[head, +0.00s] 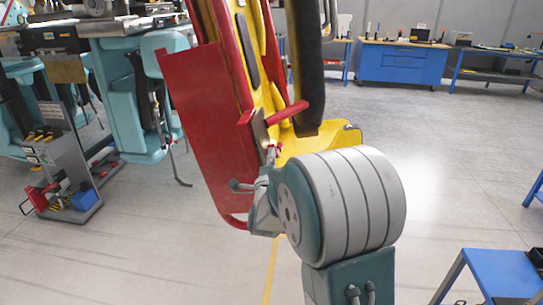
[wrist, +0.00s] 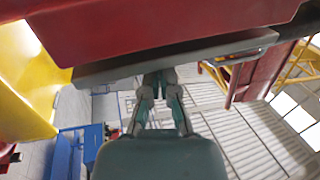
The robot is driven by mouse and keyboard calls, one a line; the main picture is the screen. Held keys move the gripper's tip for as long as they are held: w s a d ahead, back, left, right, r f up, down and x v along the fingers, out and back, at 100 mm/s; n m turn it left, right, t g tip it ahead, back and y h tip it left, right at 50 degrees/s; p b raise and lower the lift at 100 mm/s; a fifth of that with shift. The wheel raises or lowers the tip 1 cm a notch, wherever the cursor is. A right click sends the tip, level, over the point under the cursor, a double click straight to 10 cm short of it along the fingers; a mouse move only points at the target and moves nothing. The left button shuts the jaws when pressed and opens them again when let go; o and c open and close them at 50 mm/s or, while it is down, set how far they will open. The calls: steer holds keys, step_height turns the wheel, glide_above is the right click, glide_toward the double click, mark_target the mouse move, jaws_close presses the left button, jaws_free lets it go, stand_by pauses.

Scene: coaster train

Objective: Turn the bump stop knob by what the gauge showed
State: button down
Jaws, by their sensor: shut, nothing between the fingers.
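In the wrist view my gripper (wrist: 159,77) is shut and empty. Its tips are just under a grey plate (wrist: 105,72) fixed below a large red part (wrist: 160,25); I cannot tell whether they touch it. In the head view a coaster seat stands close in front, with a red side panel (head: 200,125), a yellow shell (head: 340,134) and a black padded restraint (head: 308,65). A short red bar (head: 288,113) crosses near its lower end. I cannot make out the bump stop knob in either view. No gauge reading shows.
Teal seats (head: 130,95) hang at the left beside a grey tool cart (head: 65,170). A blue workbench (head: 400,64) stands at the back. A blue table (head: 500,272) is at the lower right.

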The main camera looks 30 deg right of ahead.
mark_target(271, 146)
steer(key=shift+r+m+g, duration=0.15)
steer(key=shift+r+g, duration=0.1)
steer(key=shift+g, duration=0.45)
steer(key=shift+r+m+g, duration=0.15)
steer(key=shift+r+g, duration=0.05)
steer(key=shift+g, duration=0.5)
steer(key=g, duration=0.2)
steer(key=g+y, duration=0.1)
steer(key=shift+w+r+m, duration=0.35)
steer(key=shift+m, duration=0.05)
steer(key=shift+w+d+r, duration=0.3)
steer(key=shift+w+r, duration=0.1)
steer(key=shift+w, duration=0.1)
stand_by(0.3)
steer(key=shift+d+r, duration=0.1)
stand_by(0.3)
